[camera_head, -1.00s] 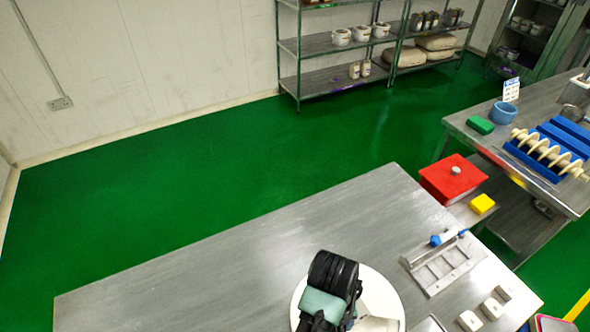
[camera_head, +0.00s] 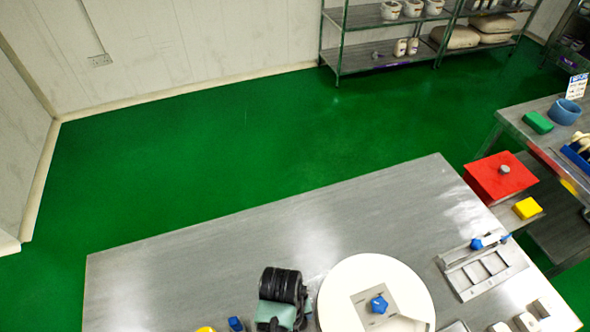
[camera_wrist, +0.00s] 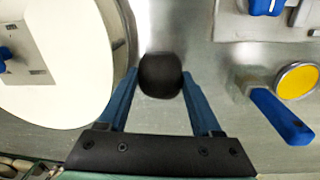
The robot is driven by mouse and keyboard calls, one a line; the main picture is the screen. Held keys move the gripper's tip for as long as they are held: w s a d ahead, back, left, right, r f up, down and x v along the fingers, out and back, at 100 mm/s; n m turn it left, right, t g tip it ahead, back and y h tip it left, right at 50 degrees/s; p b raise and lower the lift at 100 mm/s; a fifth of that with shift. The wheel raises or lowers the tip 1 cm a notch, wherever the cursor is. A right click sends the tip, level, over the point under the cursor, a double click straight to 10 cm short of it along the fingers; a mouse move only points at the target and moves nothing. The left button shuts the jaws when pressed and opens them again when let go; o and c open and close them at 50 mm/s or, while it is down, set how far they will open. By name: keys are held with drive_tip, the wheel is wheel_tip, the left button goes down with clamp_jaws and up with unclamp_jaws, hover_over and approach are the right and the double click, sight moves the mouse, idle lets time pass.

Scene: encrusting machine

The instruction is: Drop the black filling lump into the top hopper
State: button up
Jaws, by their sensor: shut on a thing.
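The black filling lump (camera_wrist: 160,70) is a dark, rounded piece seen in the wrist view. My gripper (camera_wrist: 159,77) is shut on it, with one blue finger on each side. The lump is above a grey metal surface, just beside a white round disc (camera_wrist: 52,95); its height cannot be told. In the head view the lump and fingertips are not visible; only my black and green wrist shows at the bottom, left of the disc (camera_head: 345,290). The disc has a metal plate and blue knob (camera_head: 378,304). I cannot make out a hopper opening.
The steel table (camera_head: 200,265) is clear on its left. A yellow round piece with a blue handle (camera_wrist: 280,115) lies right of the lump. A metal slotted frame (camera_head: 485,268) is right of the disc. A red box (camera_head: 500,178) and yellow block (camera_head: 527,208) stand beyond the table.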

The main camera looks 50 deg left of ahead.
drive_tip(key=shift+f, duration=1.25)
drive_tip(key=shift+f, duration=0.2)
drive_tip(key=o, duration=1.4)
drive_tip(key=shift+o, duration=0.2)
drive_tip(key=shift+r, duration=0.15)
drive_tip(key=r, duration=1.2)
drive_tip(key=shift+s+a, duration=0.3)
drive_tip(key=shift+s, duration=0.1)
